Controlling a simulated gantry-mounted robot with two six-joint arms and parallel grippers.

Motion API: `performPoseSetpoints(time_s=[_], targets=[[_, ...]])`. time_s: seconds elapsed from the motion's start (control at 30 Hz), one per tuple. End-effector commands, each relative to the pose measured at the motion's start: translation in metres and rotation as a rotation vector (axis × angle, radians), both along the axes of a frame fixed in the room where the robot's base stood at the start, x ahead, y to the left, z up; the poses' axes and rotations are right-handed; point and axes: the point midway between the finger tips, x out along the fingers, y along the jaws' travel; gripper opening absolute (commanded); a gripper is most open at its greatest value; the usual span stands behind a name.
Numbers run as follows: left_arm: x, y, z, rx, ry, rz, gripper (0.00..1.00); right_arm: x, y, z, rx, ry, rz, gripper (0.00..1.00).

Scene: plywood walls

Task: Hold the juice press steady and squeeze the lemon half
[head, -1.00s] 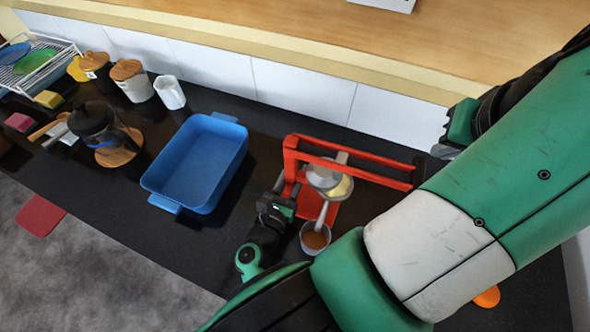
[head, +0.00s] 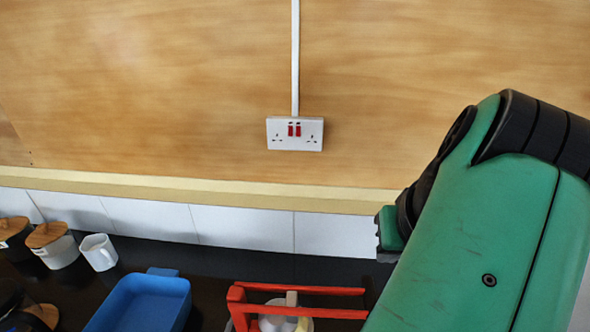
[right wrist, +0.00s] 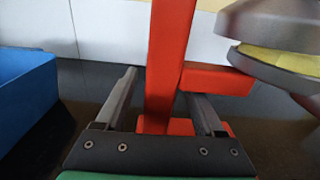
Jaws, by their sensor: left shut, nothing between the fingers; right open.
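The juice press has a red frame (head: 300,289) at the bottom edge of the head view, cut off below. Its red upright (right wrist: 168,60) stands between the two fingers of my open right gripper (right wrist: 163,84) in the right wrist view; contact is not clear. The yellow lemon half (right wrist: 285,61) shows between the press's grey metal parts at the right of that view. The cup below the press is out of view.
A blue tray (head: 142,303) stands left of the press, and also at the left in the right wrist view (right wrist: 25,98). A white mug (head: 99,252) and lidded jars (head: 56,248) are farther left. The tiled wall and a socket (head: 295,133) are behind.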

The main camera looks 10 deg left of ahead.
Motion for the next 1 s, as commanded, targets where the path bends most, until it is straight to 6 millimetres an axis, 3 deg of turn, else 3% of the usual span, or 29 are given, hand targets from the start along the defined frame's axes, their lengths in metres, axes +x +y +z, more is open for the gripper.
performPoseSetpoints(time_s=[0.17, 0.37, 0.8, 1.0], targets=[[0.000, 0.000, 0.000, 0.000, 0.000, 0.000, 0.00, -0.003, 0.000, -0.001, -0.001, 0.000, 0.000, 0.70], [0.000, 0.000, 0.000, 0.000, 0.000, 0.000, 0.00, -0.021, 0.001, -0.001, 0.002, -0.002, 0.000, 0.70], [0.000, 0.000, 0.000, 0.000, 0.000, 0.000, 0.00, -0.108, 0.001, -0.001, 0.001, 0.000, 0.003, 0.70], [0.000, 0.000, 0.000, 0.000, 0.000, 0.000, 0.00, -0.121, 0.000, 0.000, -0.001, 0.001, 0.001, 0.70]])
